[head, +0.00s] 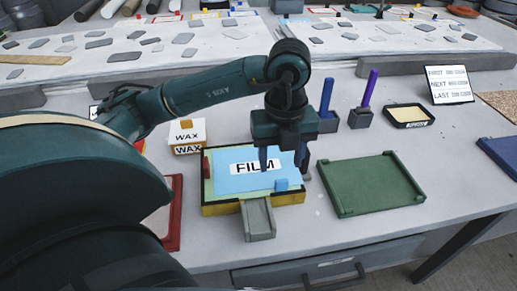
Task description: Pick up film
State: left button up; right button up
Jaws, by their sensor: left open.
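The film (235,180) is a light blue sheet with a white label reading FILM. It lies flat on a yellow-sided tray (223,209) on the table. My left gripper (283,160) points down over the right part of the film, its fingers open and apart. Its fingers hide part of the label and the film's right side. I cannot tell whether the fingertips touch the film. My right gripper is not in view.
A grey channel piece (258,220) stands before the tray. A green tray (372,184) lies to the right, WAX boxes (187,136) behind left. Blue (326,97) and purple (369,90) upright sticks stand in holders behind. A red-edged board (172,215) is at left.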

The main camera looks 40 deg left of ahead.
aim_at(282, 181)
pick_arm(q)
jog(key=shift+d+f, duration=0.2)
jog(key=shift+f, duration=1.25)
jog(key=shift+d+f, duration=0.2)
jog(key=shift+f, duration=1.25)
jog(key=shift+c, duration=0.5)
jog(key=c, duration=0.9)
